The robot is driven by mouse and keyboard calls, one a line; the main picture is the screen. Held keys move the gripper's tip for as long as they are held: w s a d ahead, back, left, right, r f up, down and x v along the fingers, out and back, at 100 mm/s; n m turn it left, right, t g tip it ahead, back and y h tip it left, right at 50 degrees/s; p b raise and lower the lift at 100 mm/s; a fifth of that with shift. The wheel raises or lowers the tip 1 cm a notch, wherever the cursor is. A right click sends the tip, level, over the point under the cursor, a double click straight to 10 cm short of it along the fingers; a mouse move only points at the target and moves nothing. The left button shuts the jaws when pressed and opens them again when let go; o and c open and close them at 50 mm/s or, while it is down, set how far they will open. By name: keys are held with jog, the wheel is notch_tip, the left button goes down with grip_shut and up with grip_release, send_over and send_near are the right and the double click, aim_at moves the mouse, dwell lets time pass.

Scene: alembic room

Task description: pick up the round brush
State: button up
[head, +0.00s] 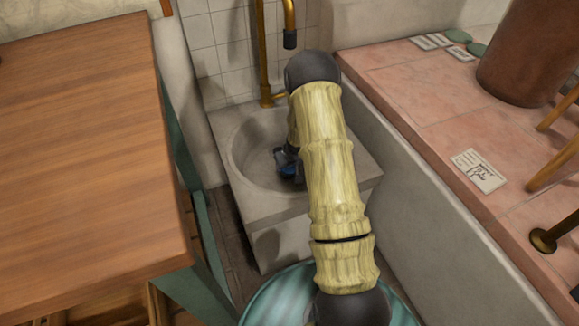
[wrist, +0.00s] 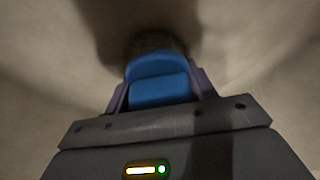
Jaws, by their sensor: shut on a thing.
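My gripper (head: 287,168) is down inside the stone basin, partly hidden behind my arm in the head view. In the wrist view my gripper (wrist: 158,72) has blue pads with purple sides, and it is shut on the round brush (wrist: 160,43). Only a dim, brownish, bristly edge of the brush shows beyond the pads. The rest of it is hidden by the pads and the shadow. I cannot tell whether the brush touches the basin floor. The brush is not visible in the head view.
The stone basin (head: 240,150) has a raised rim around my gripper. A brass tap (head: 264,60) stands behind it. A wooden counter (head: 75,150) lies to the left, and a pink tiled ledge (head: 430,95) with cards and a brown pot (head: 525,55) to the right.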

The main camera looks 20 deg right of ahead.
notch_tip(320, 180, up, 10)
jog(key=p, duration=0.5)
dwell(0.6)
